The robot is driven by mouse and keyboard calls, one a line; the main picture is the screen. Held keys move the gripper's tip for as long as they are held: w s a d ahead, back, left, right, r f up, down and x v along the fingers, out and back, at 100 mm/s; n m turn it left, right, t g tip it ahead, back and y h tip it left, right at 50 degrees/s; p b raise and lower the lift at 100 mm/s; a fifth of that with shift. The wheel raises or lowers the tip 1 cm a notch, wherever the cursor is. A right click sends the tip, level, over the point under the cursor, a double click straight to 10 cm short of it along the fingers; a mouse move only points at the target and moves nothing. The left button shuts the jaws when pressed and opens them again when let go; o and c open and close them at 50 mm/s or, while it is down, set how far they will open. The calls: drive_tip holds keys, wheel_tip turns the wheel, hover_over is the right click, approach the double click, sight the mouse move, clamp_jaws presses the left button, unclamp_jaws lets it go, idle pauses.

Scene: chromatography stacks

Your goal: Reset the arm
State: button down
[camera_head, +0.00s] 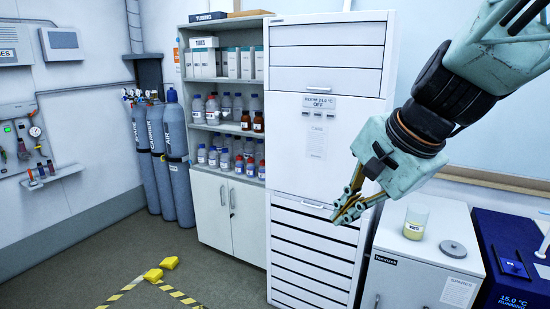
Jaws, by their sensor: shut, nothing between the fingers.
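My gripper (344,215) hangs in the air at the right of the view, at the end of my teal and black arm. Its fingers point down and to the left and are shut, with nothing visible between them. It appears in front of the tall white cabinet (327,165), left of the white bench unit. I cannot tell the exact distance to either.
A jar of yellow material (416,222) and a grey round lid (453,249) sit on the white unit (405,275). A blue device (512,265) stands at far right. Bottle shelves (225,130) and gas cylinders (172,150) stand behind.

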drive_tip(key=s+d+f+n+h+b, duration=0.1)
drive_tip(key=s+d+n, duration=0.1)
drive_tip(key=s, duration=0.7)
drive_tip(key=s+d+f+n+g+h+b, duration=0.1)
drive_tip(key=s+d+n, duration=0.1)
drive_tip(key=s+n, duration=0.3)
drive_tip(key=s+d+f+n+h+b, duration=0.1)
drive_tip(key=s+n, duration=0.3)
drive_tip(key=s, duration=0.9)
drive_tip(key=shift+s+d+f+b, duration=0.3)
drive_tip(key=shift+d+f+b, duration=0.25)
drive_tip(key=shift+d, duration=0.3)
